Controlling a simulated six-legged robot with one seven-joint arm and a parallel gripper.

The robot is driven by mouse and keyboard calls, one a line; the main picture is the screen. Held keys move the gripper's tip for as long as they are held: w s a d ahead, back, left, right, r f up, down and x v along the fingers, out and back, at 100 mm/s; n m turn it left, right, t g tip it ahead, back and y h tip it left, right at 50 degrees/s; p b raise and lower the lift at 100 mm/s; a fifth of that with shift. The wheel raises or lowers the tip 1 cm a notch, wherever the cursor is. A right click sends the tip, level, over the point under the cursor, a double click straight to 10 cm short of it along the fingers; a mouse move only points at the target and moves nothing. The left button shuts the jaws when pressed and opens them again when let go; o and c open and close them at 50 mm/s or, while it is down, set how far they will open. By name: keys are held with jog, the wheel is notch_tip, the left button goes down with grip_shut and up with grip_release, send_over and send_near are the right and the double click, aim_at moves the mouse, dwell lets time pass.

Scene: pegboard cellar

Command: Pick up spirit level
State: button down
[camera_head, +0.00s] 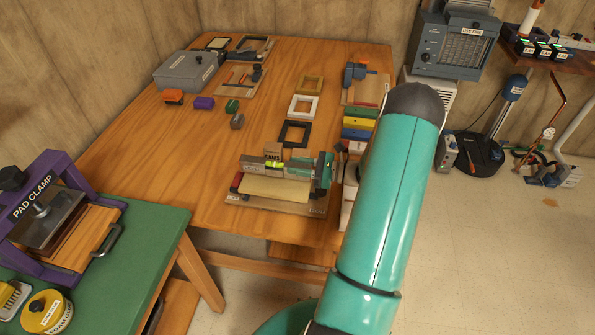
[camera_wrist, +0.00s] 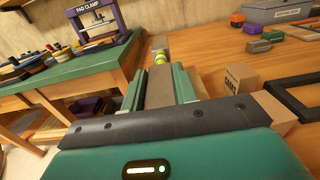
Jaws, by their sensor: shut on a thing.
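The spirit level (camera_head: 275,164) is a grey bar with a bright yellow-green vial, above a wooden board at the table's near edge. In the wrist view the level (camera_wrist: 160,80) runs away from me between my two green fingers. My gripper (camera_wrist: 163,76) is shut on it, one finger on each side. In the head view my gripper (camera_head: 322,170) is at the level's right end, partly hidden by my teal arm. I cannot tell whether the level still touches what is under it.
The board (camera_head: 275,204) with a cream pad lies below the level. A small cardboard block (camera_wrist: 241,78) stands close to the right finger. Black (camera_head: 294,134), white (camera_head: 303,106) and ochre (camera_head: 311,85) frames lie behind. A green bench with a purple pad clamp (camera_head: 45,205) stands left.

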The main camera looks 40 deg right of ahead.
jog(key=s+a+r, duration=0.8)
jog(key=s, duration=0.2)
jog(key=shift+a+r, duration=0.2)
jog(key=shift+r, duration=0.2)
